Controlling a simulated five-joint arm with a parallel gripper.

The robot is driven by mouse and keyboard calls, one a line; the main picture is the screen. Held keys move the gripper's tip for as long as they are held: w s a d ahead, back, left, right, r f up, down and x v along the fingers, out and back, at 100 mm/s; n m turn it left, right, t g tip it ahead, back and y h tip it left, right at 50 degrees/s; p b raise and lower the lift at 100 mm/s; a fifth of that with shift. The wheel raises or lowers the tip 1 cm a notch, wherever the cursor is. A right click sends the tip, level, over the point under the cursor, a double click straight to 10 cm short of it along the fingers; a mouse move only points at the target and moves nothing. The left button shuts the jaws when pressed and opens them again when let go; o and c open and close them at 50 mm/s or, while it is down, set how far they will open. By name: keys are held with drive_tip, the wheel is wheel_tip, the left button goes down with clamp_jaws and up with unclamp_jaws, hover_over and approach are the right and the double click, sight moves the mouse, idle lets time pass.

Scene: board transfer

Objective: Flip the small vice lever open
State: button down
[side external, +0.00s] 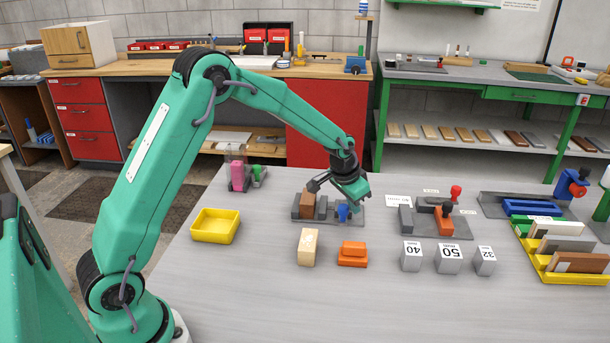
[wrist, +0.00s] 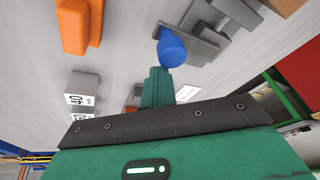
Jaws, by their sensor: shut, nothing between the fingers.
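The small vice (side external: 321,209) is a grey fixture on a dark plate in the middle of the table, with a brown block (side external: 306,203) at its left. Its blue lever (side external: 343,212) stands at its right end. In the wrist view the lever's rounded blue knob (wrist: 172,48) is beside the grey vice body (wrist: 205,42). My gripper (side external: 356,194) is low over the right end of the vice, close to the lever. Its shut green fingers (wrist: 156,88) appear just below the knob and hold nothing. I cannot tell whether they touch it.
A yellow tray (side external: 215,226) is to the left. A cream block (side external: 307,247) and an orange piece (side external: 352,254) are in front. To the right stand a red-lever fixture (side external: 445,213), grey numbered blocks (side external: 450,258) and a yellow rack (side external: 545,270).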

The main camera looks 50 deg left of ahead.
drive_tip(key=shift+s+a+f, duration=0.1)
drive_tip(key=shift+s+a, duration=0.2)
drive_tip(key=shift+s, duration=0.2)
idle(0.3)
drive_tip(key=w+d+r, duration=0.1)
drive_tip(key=w+d, duration=0.2)
drive_tip(key=d, duration=0.1)
wheel_tip(320, 180, up, 9)
drive_tip(key=s+a, duration=0.2)
drive_tip(key=a, duration=0.1)
idle(0.3)
